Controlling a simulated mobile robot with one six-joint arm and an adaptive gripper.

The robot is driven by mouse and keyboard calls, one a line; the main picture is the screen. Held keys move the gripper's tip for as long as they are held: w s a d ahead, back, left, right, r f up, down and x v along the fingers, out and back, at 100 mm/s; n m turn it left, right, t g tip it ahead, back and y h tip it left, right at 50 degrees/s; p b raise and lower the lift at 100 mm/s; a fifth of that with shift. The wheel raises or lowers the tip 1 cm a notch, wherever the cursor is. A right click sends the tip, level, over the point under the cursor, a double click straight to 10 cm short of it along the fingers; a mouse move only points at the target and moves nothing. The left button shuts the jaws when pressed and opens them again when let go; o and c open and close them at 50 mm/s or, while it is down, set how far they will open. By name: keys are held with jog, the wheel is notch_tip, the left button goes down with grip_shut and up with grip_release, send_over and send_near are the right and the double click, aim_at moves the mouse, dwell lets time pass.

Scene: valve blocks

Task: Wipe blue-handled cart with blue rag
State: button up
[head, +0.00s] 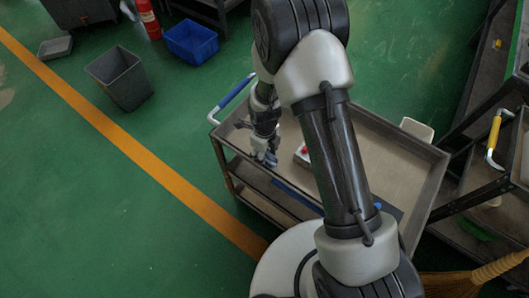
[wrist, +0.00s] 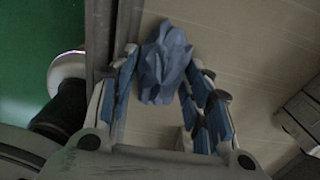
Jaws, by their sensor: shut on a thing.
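The blue-handled cart (head: 400,165) stands in front of me, its grey top tray edged by a raised rim. Its blue handle (head: 232,97) is at the cart's left end in the head view. My gripper (head: 266,157) is over the tray's near-left rim. In the wrist view my gripper (wrist: 165,85) is shut on the crumpled blue rag (wrist: 165,62), which sits bunched between the fingers over the tray beside the rim. In the head view the rag is mostly hidden by the gripper. I cannot tell whether the rag touches the tray.
A red and white object (head: 302,154) lies on the tray, partly behind my arm. A yellow-handled cart (head: 494,135) stands at the right, with a broom (head: 480,275) below it. A grey bin (head: 120,78) and a blue crate (head: 191,41) stand on the open green floor at left.

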jog(key=shift+w+d, duration=0.1)
jog(key=shift+w+d+b, duration=0.3)
jog(key=shift+w+d, duration=0.85)
jog(key=shift+w, duration=0.3)
jog(key=shift+f, duration=0.15)
jog(key=shift+s+a, duration=0.65)
jog(key=shift+s, duration=0.2)
jog(key=shift+s+a, duration=0.6)
jog(key=shift+s, duration=0.25)
jog(key=shift+w+r+p, duration=0.1)
jog(key=shift+r+p, duration=2.05)
jog(key=shift+r, duration=0.95)
jog(key=shift+r, duration=0.1)
jog(key=shift+r+p, duration=1)
jog(key=shift+r, duration=0.45)
